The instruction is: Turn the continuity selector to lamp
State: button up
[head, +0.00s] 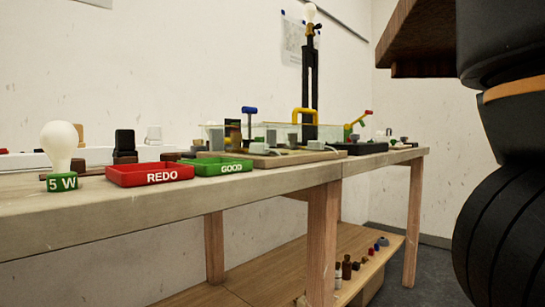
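I cannot pick out the continuity selector for certain in the head view. A yellow lever with a red tip (361,119) rises near a low black box (361,149) on the far part of the bench. A post with a blue T-shaped top (249,111) stands behind the green tray. No lamp marking is legible at this distance. My gripper is not in view.
The wooden bench (150,221) runs along the wall. A white bulb on a green "5 W" base (62,184), a red REDO tray (150,174) and a green GOOD tray (222,166) line its near part. A lower shelf (262,265) holds small items.

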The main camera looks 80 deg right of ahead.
aim_at(354, 137)
jog(key=z, duration=2.25)
